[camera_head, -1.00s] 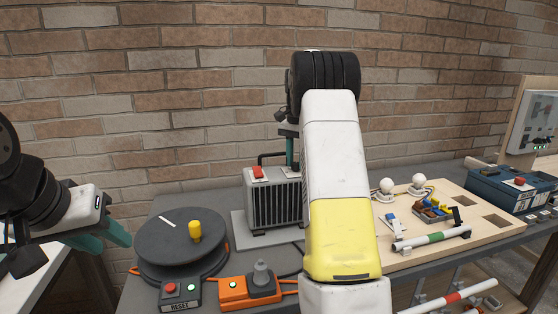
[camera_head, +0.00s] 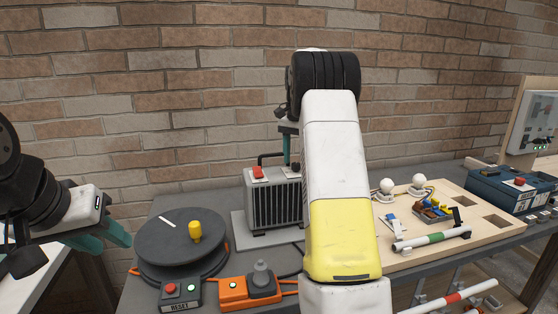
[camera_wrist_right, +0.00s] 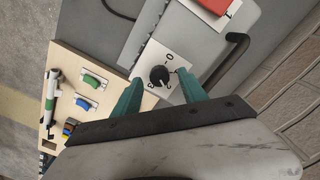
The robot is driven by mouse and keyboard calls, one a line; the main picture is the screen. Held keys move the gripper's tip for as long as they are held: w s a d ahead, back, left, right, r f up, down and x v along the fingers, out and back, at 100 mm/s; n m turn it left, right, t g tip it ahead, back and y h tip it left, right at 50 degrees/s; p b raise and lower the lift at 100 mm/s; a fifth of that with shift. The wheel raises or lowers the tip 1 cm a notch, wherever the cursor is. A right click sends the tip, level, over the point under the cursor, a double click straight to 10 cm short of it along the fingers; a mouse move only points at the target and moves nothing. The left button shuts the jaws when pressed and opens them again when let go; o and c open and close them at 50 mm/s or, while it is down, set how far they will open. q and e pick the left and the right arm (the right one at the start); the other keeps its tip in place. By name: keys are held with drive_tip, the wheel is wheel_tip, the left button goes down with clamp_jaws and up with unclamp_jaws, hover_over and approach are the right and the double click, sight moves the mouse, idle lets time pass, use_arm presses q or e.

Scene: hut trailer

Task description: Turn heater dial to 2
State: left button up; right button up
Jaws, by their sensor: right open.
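The heater (camera_head: 274,207) is a grey box with a dark front grille and a red switch (camera_head: 258,172) on top. Its dial (camera_wrist_right: 160,75) is a black round knob on a white plate with printed marks, seen in the right wrist view. The dial's setting is too small to read surely. My right gripper (camera_wrist_right: 159,81) is open, with its teal fingers on either side of the dial and gaps showing. In the head view the right gripper (camera_head: 289,150) is above the heater, partly hidden by my arm. My left gripper (camera_head: 104,237) is at the left, away from the heater.
A black reel (camera_head: 183,245) with a yellow knob stands left of the heater. An orange box (camera_head: 247,289) and a reset button box (camera_head: 180,292) are in front. A wooden board (camera_head: 415,258) with bulbs and switches lies right. The heater handle (camera_wrist_right: 232,60) is close to the right finger.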

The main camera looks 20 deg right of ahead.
wheel_tip(320, 180, up, 7)
drive_tip(key=shift+f, duration=0.1)
idle(0.5)
